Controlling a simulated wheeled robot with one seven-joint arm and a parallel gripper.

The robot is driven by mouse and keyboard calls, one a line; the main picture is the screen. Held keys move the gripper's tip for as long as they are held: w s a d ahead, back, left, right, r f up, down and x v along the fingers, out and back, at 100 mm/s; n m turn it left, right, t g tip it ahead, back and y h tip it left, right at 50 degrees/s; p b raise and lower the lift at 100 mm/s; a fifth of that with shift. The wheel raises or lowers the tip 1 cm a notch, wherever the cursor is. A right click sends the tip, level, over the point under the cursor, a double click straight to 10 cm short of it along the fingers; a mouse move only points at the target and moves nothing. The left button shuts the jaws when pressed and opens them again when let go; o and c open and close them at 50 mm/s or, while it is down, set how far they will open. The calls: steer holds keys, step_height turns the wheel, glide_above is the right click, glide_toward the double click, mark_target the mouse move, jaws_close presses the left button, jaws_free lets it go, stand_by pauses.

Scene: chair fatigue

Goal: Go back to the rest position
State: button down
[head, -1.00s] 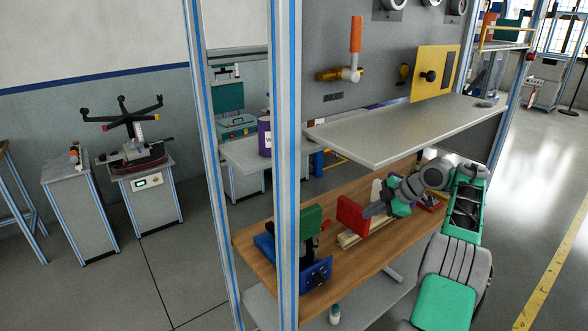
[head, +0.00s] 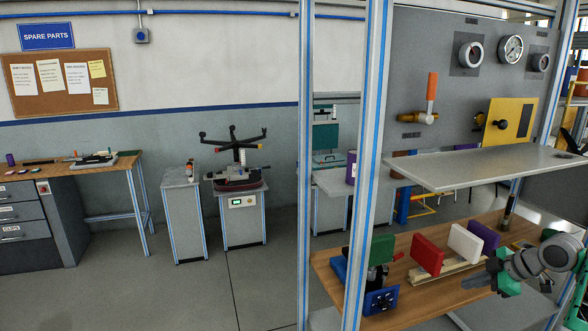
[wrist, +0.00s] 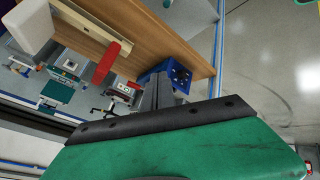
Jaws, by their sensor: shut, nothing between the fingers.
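My gripper (head: 478,282) shows at the lower right of the head view, in front of the edge of the wooden workbench (head: 410,308). Its fingers are shut with nothing between them. In the wrist view my gripper's dark fingers (wrist: 160,92) point toward the bench edge and look closed. My grey and green arm runs off the right side of the head view. No object is held, and the gripper looks apart from the blocks on the bench.
A frame post (head: 370,160) stands left. Open floor (head: 150,290) lies further left.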

steer(key=s+d+f+m+g, duration=0.1)
steer(key=d+f+m, duration=0.1)
steer(key=f+m, duration=0.45)
steer(key=s+d+f+m+g, duration=0.1)
steer(key=d+f+m, duration=0.1)
steer(key=f+m, duration=0.45)
steer(key=s+a+f+m+g+h, duration=0.1)
steer(key=s+a+f+m, duration=0.15)
steer(key=s, duration=0.25)
steer(key=s+a+f+m+g, duration=0.1)
steer(key=s+a+f+m, duration=0.1)
steer(key=s+f+m, duration=0.25)
steer(key=s+a+r+g+h, duration=0.2)
steer(key=s+a+r, duration=0.2)
steer(key=s+a, duration=0.5)
steer(key=s+a+r+g+h, duration=0.1)
steer(key=s+a+r, duration=0.5)
steer(key=a, duration=0.5)
steer(key=w+a+r+n+t, duration=0.2)
steer(key=a+r+n+t, duration=0.3)
steer(key=a+r, duration=0.6)
steer(key=a+b, duration=0.1)
steer(key=a, duration=0.1)
steer(key=shift+a+n, duration=0.3)
